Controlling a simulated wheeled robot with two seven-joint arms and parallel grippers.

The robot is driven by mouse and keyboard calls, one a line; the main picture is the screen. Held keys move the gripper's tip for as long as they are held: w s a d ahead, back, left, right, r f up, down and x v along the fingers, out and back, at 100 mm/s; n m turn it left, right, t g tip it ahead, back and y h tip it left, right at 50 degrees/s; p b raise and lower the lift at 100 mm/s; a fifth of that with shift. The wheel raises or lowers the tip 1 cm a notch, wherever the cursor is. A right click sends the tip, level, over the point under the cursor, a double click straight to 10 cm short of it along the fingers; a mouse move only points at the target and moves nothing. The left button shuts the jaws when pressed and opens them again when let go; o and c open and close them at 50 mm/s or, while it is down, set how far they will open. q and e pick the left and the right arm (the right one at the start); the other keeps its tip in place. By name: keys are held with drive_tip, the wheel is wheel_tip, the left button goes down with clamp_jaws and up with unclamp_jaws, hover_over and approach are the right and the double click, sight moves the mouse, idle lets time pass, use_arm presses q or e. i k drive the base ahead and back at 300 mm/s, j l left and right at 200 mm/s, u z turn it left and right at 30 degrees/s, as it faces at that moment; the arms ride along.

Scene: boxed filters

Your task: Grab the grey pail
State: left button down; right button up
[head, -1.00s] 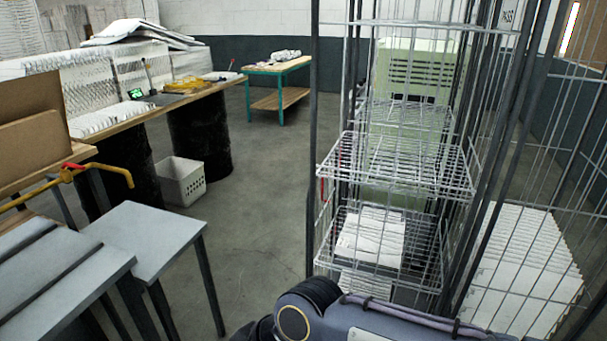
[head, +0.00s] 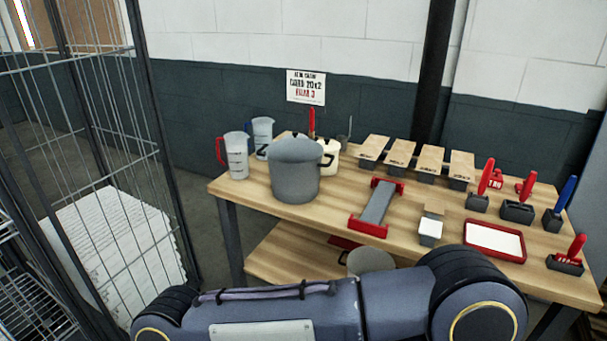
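A large grey pail-like container (head: 295,178) with a bluish-grey lid or top stands upright on the wooden workbench (head: 255,190), near its left end. A second grey round vessel (head: 370,262) sits lower, at the bench's bottom shelf; my arm partly hides it. I cannot tell for sure which of the two is the grey pail. One of my arms crosses the bottom of the head view. Neither gripper shows.
Two measuring jugs (head: 236,156) and a cream pot (head: 329,158) stand close to the large grey container. A red-ended grey holder (head: 376,207), a red tray (head: 494,241) and several brushes lie to the right. A wire cage (head: 100,130) with stacked white filters (head: 115,245) stands at left.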

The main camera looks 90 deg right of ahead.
sight(295, 164)
drive_tip(key=z, duration=2.85)
drive_tip(key=i+u, duration=0.25)
drive_tip(key=i, duration=0.25)
drive_tip(key=i+l+u, duration=0.1)
drive_tip(key=i+u, duration=0.15)
drive_tip(key=i, duration=0.2)
drive_tip(key=i+l+u, duration=0.2)
drive_tip(key=i, duration=0.65)
